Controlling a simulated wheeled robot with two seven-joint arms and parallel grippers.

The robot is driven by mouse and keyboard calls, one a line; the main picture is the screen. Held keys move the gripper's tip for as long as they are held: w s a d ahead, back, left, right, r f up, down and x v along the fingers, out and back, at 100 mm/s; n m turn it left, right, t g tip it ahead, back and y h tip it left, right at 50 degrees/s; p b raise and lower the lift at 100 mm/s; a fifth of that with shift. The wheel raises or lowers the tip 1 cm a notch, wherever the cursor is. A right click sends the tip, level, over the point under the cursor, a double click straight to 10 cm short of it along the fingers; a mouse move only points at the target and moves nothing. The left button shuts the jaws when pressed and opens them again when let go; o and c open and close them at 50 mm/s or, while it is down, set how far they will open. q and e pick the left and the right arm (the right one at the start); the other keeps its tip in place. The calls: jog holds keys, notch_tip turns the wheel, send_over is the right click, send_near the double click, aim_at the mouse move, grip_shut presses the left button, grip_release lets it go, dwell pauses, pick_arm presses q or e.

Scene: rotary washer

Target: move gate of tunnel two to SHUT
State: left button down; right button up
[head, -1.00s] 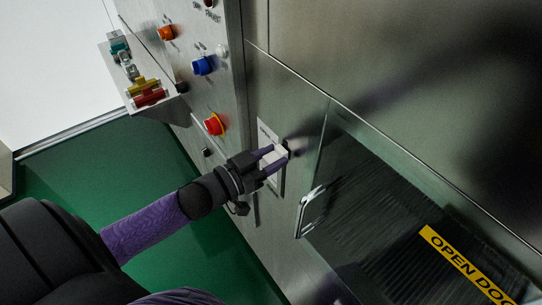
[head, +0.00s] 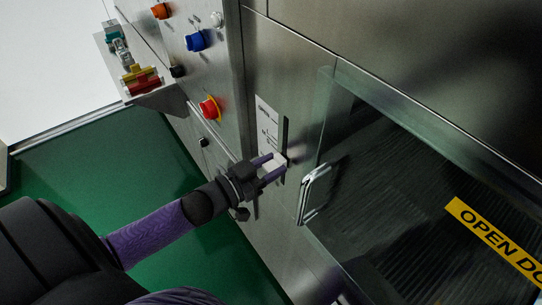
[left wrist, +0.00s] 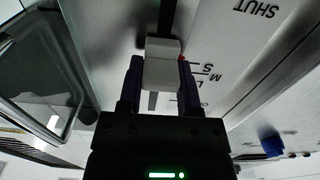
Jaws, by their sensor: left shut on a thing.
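The gate handle (head: 278,160) is a pale block on a slotted scale plate (head: 266,112) on the steel machine front. My left gripper (head: 268,167) is shut on it, one purple finger on each side. In the left wrist view the pale handle (left wrist: 162,66) sits between the fingertips of my left gripper (left wrist: 160,80). The scale plate (left wrist: 235,45) carries upside-down SHUT, S, M and L marks. A small red edge by the handle lies near the S line, away from the word SHUT. No tunnel number is readable. My right gripper is not in view.
A glass door with a metal handle (head: 315,193) and a yellow OPEN DOOR label (head: 497,243) is close right of the gripper. Red (head: 209,107), blue (head: 195,40) and orange (head: 160,11) buttons are on the panel. A bracket (head: 150,96) holds small parts. Green floor lies below.

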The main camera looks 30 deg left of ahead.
aim_at(283, 176)
pick_arm(q)
notch_tip(283, 176, down, 6)
jog(key=b, duration=0.3)
jog(key=shift+s, duration=0.1)
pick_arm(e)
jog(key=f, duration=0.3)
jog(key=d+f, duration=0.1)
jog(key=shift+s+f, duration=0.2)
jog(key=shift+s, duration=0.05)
pick_arm(q)
jog(key=shift+f, duration=0.1)
jog(key=shift+c, duration=1.4)
grip_release()
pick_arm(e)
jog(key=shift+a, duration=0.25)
